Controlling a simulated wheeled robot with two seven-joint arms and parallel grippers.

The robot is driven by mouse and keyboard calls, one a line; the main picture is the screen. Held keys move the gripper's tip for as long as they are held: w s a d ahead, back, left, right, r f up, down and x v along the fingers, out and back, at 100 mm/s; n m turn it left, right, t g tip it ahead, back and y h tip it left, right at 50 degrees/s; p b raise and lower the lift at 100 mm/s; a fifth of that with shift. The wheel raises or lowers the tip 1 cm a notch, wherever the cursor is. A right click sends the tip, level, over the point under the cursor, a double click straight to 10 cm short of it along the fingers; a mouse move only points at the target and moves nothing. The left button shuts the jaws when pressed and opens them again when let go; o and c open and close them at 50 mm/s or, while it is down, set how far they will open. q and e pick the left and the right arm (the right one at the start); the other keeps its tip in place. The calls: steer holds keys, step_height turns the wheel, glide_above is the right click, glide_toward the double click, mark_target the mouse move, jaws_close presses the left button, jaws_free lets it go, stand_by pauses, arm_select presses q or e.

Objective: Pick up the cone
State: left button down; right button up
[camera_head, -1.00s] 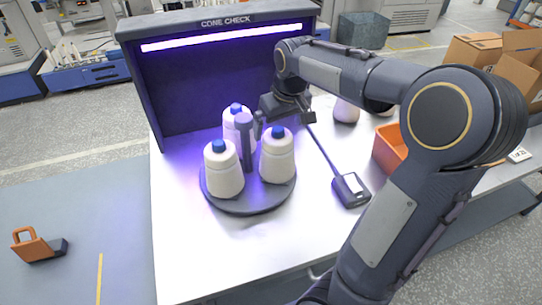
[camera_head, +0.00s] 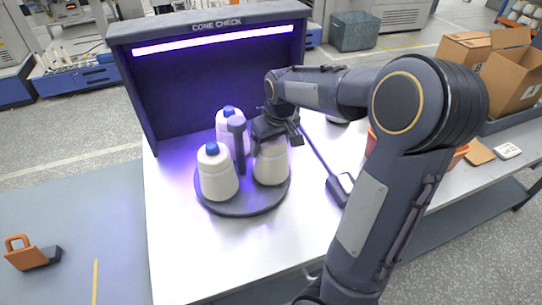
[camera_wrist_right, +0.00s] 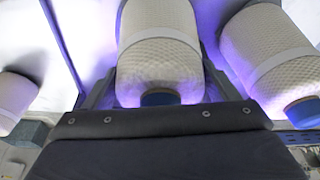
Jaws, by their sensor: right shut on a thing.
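Three cream cones with blue tips stand on a round dark turntable (camera_head: 240,208). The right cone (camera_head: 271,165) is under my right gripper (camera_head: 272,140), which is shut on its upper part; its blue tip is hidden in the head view. In the right wrist view this cone (camera_wrist_right: 158,50) sits between the two fingers, its blue tip towards the palm. It appears upright and still on the turntable. The front left cone (camera_head: 217,178) and the back cone (camera_head: 228,122) stand free. My left gripper is not in view.
A grey post (camera_head: 238,145) rises mid-turntable, close to the gripper. A dark booth (camera_head: 180,90) with a lit strip stands behind. A small dark device (camera_head: 340,188) lies to the right. The table front is clear.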

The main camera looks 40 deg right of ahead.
steer(key=c, duration=0.6)
steer(key=shift+r, duration=0.1)
steer(key=shift+c, duration=0.2)
step_height(320, 180, up, 28)
steer(key=p, duration=0.2)
steer(key=shift+p, duration=0.35)
step_height(320, 180, up, 10)
steer(key=p, duration=0.9)
